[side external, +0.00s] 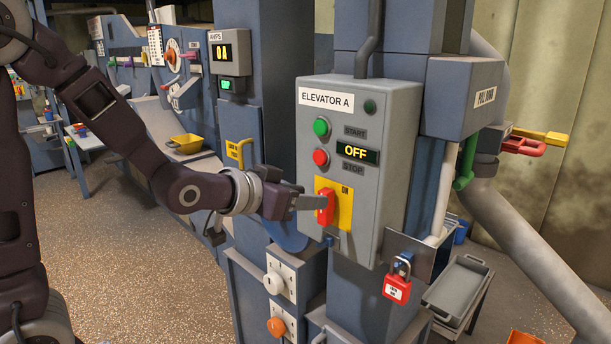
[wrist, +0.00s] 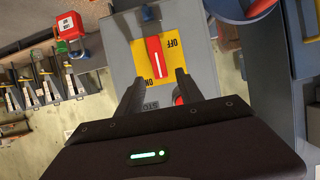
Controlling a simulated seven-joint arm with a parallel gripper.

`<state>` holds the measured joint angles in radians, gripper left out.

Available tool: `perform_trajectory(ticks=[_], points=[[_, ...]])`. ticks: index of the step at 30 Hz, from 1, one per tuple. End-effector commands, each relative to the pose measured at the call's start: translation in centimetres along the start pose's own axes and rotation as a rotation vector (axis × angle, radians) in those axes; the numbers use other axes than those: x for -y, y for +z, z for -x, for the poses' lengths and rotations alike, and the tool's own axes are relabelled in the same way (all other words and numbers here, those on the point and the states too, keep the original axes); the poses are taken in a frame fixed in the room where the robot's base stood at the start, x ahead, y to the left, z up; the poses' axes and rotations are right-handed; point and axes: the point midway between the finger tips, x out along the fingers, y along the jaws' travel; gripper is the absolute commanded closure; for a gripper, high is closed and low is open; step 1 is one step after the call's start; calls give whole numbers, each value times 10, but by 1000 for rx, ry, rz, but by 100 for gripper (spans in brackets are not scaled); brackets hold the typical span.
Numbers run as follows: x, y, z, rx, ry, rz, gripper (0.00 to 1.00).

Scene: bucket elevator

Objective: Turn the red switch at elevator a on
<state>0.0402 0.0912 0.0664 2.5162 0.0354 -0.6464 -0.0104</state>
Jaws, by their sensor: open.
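The red switch (side external: 326,208) sits on a yellow plate (side external: 346,208) low on the grey box labelled ELEVATOR A (side external: 317,122). The box's display (side external: 357,153) reads OFF. In the wrist view the red switch (wrist: 155,58) has a white line and stands on the yellow plate (wrist: 138,58) with ON and OFF marks. My gripper (side external: 308,203) is at the switch from the left in the side view. In the wrist view my open gripper (wrist: 160,76) has one finger to each side of the switch's near end. I cannot tell whether either finger touches it.
A green button (side external: 321,127) and a red button (side external: 320,158) sit above the switch. A red padlock (side external: 397,287) hangs below right of the box. A white knob (side external: 273,283) and an orange knob (side external: 276,326) stand below my gripper.

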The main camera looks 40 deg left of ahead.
Motion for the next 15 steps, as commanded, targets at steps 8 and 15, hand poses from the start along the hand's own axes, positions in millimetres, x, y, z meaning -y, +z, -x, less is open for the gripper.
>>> perform_trajectory(ticks=[8, 15], points=[[1, -42, 17, 0, -1, 0, 56], [1, -45, 18, 3, -1, -1, 56]])
